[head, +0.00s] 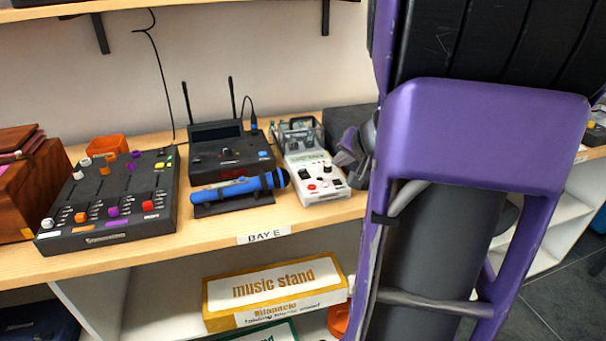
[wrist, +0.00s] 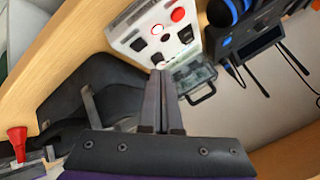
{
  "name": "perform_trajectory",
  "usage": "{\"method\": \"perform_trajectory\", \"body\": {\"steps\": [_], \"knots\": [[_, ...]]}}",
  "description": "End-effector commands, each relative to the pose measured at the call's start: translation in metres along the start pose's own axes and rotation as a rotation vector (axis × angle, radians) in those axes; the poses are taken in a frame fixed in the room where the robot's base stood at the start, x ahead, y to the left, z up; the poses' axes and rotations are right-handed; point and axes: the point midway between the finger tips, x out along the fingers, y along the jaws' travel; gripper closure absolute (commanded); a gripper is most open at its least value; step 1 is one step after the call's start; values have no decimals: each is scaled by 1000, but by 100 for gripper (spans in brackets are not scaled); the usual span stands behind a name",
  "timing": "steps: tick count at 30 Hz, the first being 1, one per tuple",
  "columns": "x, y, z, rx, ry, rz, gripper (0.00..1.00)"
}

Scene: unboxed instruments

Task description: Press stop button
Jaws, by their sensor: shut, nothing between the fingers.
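A white control box (head: 312,177) stands on the wooden shelf, left of my arm in the head view. It carries a red button (head: 312,187) near its front and dark knobs or switches; no stop label is readable. In the wrist view the white box (wrist: 136,22) is at the top, with the red button (wrist: 178,14) near its upper right and a white, red-ringed round part (wrist: 157,29) beside it. My gripper (wrist: 160,72) is shut and empty, its tips at the box's lower edge in that view, apart from the red button. Contact with the box cannot be told.
A clear case with a dark handle (head: 299,132) sits behind the white box. A blue microphone (head: 238,189) lies on a stand before a black receiver (head: 232,151) with antennas. A black mixer (head: 112,198) with its own red button stands left. A dark box (head: 350,119) is close to my gripper.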

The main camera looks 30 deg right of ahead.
Motion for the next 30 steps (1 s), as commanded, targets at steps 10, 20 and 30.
{"method": "perform_trajectory", "body": {"steps": [10, 20, 30], "knots": [[18, 13, 12, 0, 1, 0, 100], [17, 13, 12, 0, 1, 0, 100], [17, 13, 12, 0, 1, 0, 100]]}}
